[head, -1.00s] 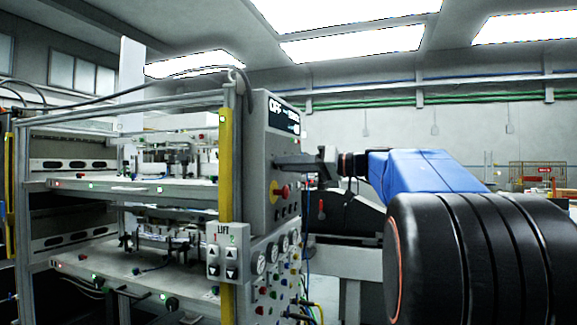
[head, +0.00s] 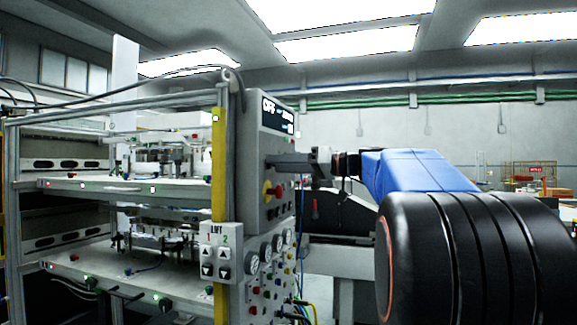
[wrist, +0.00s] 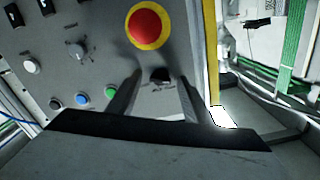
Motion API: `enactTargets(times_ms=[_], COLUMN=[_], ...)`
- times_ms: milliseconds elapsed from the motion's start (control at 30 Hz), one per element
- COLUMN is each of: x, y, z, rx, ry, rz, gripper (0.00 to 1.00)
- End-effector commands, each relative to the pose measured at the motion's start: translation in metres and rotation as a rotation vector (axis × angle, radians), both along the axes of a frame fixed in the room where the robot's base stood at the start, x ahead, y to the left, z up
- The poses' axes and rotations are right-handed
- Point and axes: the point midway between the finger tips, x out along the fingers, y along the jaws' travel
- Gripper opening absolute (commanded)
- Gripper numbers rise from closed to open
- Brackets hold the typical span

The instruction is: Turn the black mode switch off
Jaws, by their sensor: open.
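The black mode switch (wrist: 160,74) is a small dark knob on the grey control panel (head: 277,135), with a faint label by it in the wrist view. My gripper (wrist: 159,84) is open, with one finger on each side of the knob. Whether the fingers touch it cannot be told. In the head view my gripper (head: 270,160) reaches the panel from the right, just above the red emergency button, and hides the switch. The panel's display (head: 278,112) seems to read OFF, in small blurred text.
The red emergency button (wrist: 146,25) with its yellow ring sits close to the switch. Coloured push buttons (wrist: 82,99) and other black switches (wrist: 47,6) are on the same panel. A yellow post (head: 219,160) and a lift box (head: 221,255) stand left of the panel.

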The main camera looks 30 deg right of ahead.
Motion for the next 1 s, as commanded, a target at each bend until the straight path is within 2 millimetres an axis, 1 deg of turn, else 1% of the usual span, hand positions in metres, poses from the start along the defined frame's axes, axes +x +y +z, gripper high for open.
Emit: enactTargets(times_ms=[133,267,1000], x=[-0.005,-0.017,-0.103], y=[-0.005,-0.014,-0.082], z=[0.0,0.0,0.0], rx=[0.0,0.0,0.001], ry=[0.0,-0.001,0.0], rz=[-0.002,-0.004,-0.004], gripper=[0.46,0.46,0.46])
